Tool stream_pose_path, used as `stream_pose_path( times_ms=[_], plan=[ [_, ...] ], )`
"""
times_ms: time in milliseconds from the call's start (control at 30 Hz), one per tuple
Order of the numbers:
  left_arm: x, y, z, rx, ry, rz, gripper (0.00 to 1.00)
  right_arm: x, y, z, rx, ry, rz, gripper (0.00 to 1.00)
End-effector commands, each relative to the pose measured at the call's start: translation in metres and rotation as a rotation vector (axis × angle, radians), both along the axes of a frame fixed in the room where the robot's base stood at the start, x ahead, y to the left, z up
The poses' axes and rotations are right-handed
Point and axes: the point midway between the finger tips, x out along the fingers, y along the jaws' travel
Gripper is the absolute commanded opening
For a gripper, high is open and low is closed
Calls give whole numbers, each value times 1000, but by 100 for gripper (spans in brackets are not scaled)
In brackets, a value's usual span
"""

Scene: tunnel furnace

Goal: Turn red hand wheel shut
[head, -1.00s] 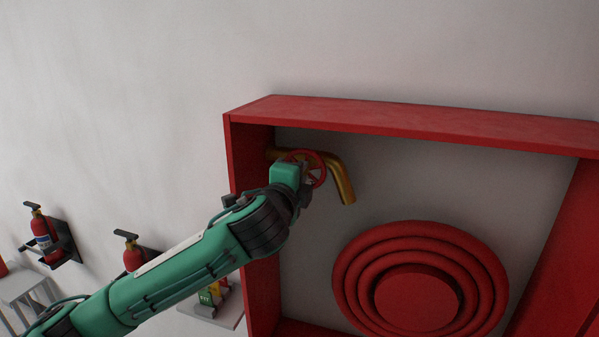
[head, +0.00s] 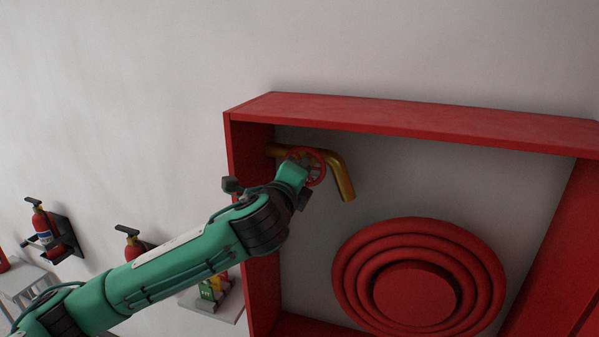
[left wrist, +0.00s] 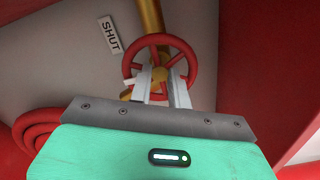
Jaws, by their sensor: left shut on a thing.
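The red hand wheel (head: 319,166) sits on a brass pipe (head: 343,180) in the upper left of the red cabinet. It also shows in the left wrist view (left wrist: 190,57), with a "SHUT" label (left wrist: 110,35) on the panel to its left. My left gripper (head: 303,165) is at the wheel. In the left wrist view its two fingers (left wrist: 160,80) reach into the lower part of the wheel and are shut on it. In the head view the wrist hides much of the wheel. My right gripper is not in view.
The red cabinet frame (head: 430,122) surrounds the wheel, with its left wall close to my arm. A coiled red hose (head: 350,270) is lower right. Fire extinguishers (head: 43,228) hang on the wall at left, and a small shelf (head: 228,311) holds items below my arm.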

Motion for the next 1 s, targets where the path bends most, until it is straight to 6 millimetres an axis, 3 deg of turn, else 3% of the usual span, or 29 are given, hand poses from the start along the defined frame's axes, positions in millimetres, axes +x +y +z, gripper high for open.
stream_pose_path(
  times_ms=[133, 167, 200, 633, 1000],
  plan=[
    [0, -1, -3, 2, 4, -1, 0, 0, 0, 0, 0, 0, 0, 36],
    [0, -1, -3, 2, 4, -1, 22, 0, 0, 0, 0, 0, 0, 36],
    [0, -1, -3, 2, 4, -1, 28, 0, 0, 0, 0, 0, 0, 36],
    [-10, 3, -3, -1, 1, -1, 28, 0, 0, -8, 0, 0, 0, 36],
    [-82, 26, -6, -1, -2, -3, 28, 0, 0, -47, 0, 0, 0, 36]
  ],
)
